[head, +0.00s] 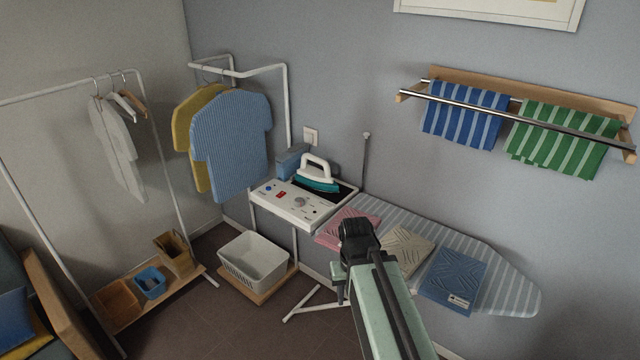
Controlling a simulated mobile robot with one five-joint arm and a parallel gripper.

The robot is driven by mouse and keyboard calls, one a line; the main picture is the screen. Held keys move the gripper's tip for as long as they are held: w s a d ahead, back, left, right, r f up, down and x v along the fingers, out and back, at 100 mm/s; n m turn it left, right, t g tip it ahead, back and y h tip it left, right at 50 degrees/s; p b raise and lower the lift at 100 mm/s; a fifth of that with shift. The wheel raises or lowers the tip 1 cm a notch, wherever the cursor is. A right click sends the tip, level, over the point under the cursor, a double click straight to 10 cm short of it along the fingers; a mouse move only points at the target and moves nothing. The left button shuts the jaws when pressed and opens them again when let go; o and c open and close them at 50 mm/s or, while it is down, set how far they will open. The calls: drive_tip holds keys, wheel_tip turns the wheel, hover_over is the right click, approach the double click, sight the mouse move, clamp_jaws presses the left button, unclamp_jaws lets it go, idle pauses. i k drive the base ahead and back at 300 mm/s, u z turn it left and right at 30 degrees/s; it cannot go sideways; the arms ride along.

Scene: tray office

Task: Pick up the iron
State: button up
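The iron (317,182) has a teal body and a white handle. It rests on a dark pad on top of a white ironing station with a control panel (292,208), against the back wall. My arm reaches up from the bottom of the picture, and my gripper (340,284) is at its far end, in front of the ironing board, below and to the right of the iron. It is apart from the iron. My own arm and wrist hide much of the gripper, so its fingers cannot be made out.
A striped ironing board (511,292) carries folded pink, beige and blue cloths (454,280). A blue box (290,160) stands behind the iron. A white basket (253,262) sits below the station. Hanging shirts (230,145) are to the left. Some dark floor is clear at the lower left.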

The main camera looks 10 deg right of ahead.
sight(311, 177)
drive_tip(key=i, duration=1)
drive_tip(key=u, duration=0.7)
drive_tip(key=i, duration=1)
drive_tip(key=u, duration=0.7)
drive_tip(key=k, duration=0.95)
drive_tip(key=u, duration=0.15)
drive_tip(key=i, duration=0.95)
drive_tip(key=z, duration=0.05)
